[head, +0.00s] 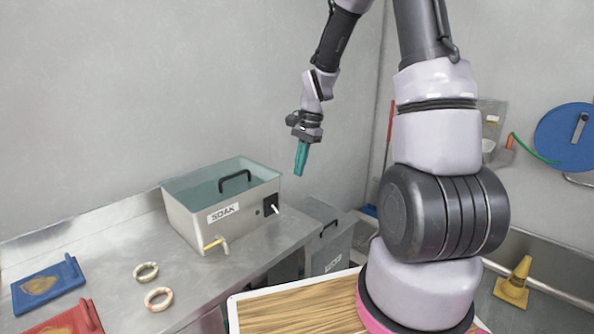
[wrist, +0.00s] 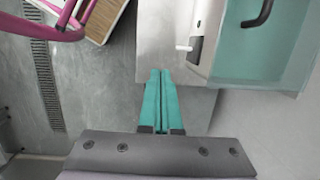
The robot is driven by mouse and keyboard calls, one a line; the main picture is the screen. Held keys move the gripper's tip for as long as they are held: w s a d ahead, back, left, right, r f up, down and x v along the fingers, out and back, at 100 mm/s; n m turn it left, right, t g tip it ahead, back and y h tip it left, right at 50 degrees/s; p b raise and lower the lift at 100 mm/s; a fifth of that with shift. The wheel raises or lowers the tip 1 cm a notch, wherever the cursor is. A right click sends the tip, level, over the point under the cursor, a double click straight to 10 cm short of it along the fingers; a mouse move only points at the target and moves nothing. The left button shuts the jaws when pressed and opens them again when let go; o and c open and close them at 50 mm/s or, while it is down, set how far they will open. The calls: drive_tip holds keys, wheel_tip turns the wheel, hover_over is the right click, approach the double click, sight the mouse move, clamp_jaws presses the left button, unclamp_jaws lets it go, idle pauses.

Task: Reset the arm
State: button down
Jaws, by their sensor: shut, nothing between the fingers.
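My gripper (head: 301,158) has teal fingers and hangs from my raised arm in the head view, pointing down. It is in the air to the right of the soak tank and above the gap past the counter's end. In the wrist view, the teal fingers of my gripper (wrist: 160,75) lie together with nothing between them. The metal soak tank (head: 222,203) stands on the steel counter (head: 110,265); it also shows at the right in the wrist view (wrist: 208,25). My gripper is apart from both.
A second lidded box (head: 328,240) stands lower, right of the counter. Two pale rings (head: 158,299), a blue tray (head: 48,287) and a red tray (head: 72,320) lie on the counter. A wooden board (head: 295,309) is in front. A sink with a yellow cone (head: 513,285) is right.

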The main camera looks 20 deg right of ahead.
drive_tip(key=s+d+r+n+t, duration=0.1)
drive_tip(key=s+r+n+t, duration=0.35)
drive_tip(key=r, duration=1.05)
drive_tip(key=s+r+n+t, duration=0.3)
drive_tip(key=s+r, duration=0.7)
drive_tip(key=s, duration=0.5)
drive_tip(key=shift+s+d+r, duration=0.2)
drive_tip(key=shift+d+r, duration=0.15)
drive_tip(key=c, duration=1.5)
unclamp_jaws()
drive_tip(key=shift+c, duration=0.2)
